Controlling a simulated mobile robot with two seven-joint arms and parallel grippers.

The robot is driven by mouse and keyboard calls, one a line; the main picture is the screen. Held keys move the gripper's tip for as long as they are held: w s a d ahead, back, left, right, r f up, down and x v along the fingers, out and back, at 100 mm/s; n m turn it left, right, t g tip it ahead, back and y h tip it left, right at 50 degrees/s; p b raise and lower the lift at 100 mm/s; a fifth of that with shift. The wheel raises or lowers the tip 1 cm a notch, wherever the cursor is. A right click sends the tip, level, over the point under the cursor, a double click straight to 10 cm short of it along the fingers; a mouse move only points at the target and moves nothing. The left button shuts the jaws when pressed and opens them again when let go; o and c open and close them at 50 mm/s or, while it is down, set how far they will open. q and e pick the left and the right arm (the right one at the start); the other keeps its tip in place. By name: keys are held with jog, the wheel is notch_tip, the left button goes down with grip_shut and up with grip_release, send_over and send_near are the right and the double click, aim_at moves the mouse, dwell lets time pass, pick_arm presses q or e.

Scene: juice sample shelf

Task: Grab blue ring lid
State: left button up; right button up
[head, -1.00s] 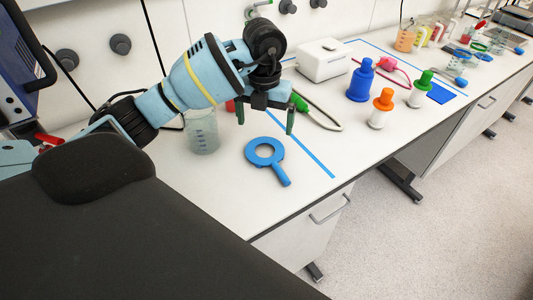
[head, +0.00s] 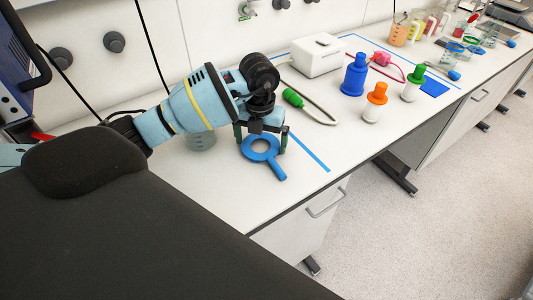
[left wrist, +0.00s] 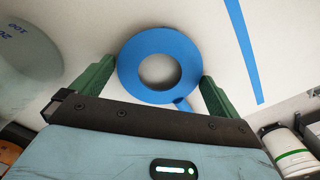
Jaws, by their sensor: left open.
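The blue ring lid (head: 277,167), a flat ring with a short handle, lies on the white bench. In the left wrist view the ring (left wrist: 184,48) sits between the two green fingers, with its handle mostly hidden behind my gripper. My left gripper (head: 260,142) is open, its fingers pointing down on either side of the ring's far part. In the left wrist view the fingertips (left wrist: 154,72) stand wide apart and the ring is not gripped. I cannot tell whether the fingers touch it. My right gripper is not in view.
A clear beaker (head: 202,141) stands just left of the ring, partly behind my arm. Blue tape (head: 310,152) marks the bench. The front edge is near the handle.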

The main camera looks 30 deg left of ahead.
pick_arm(q)
jog(key=shift+f, duration=0.1)
jog(key=c, duration=0.6)
jog(key=shift+r, duration=0.5)
notch_tip(320, 180, up, 2)
jog(key=shift+r, duration=0.15)
jog(key=s+d, duration=0.3)
jog(key=s, duration=0.1)
jog(key=s+d+r, duration=0.1)
jog(key=s+d, duration=0.2)
jog(key=s, duration=0.1)
jog(key=s+d, duration=0.4)
jog(key=shift+s+d+r, duration=0.1)
jog(key=shift+s+r, duration=0.1)
jog(key=shift+r, duration=0.15)
